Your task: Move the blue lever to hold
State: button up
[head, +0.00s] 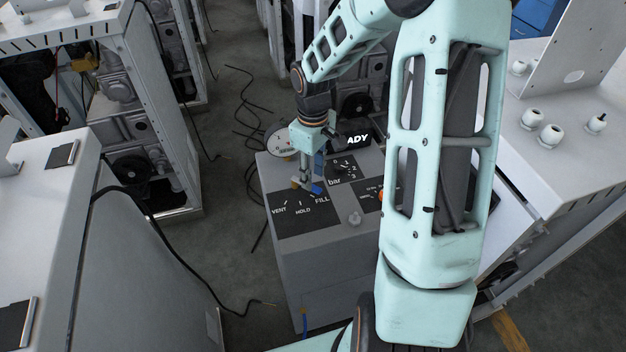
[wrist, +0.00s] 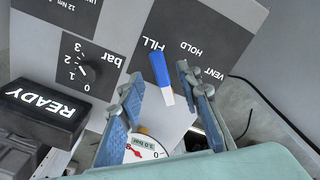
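The blue lever (head: 317,188) is on the dark panel (head: 303,214) marked VENT, HOLD and FILL, on top of the grey cabinet. Its blue end lies beside the FILL label. In the wrist view the blue lever (wrist: 160,68) has a pale lower part, and the HOLD label (wrist: 191,49) lies to the right of FILL. My gripper (head: 306,184) is low over the panel, partly covering the lever. In the wrist view my gripper (wrist: 158,78) is open, one finger on each side of the lever, with visible gaps. Contact is not visible.
A READY display (wrist: 42,103), a bar dial (wrist: 84,70) and a round gauge (wrist: 146,148) are close by. A black cable (head: 170,255) runs along the left.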

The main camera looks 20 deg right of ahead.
jog(key=shift+f, duration=1.6)
grip_shut()
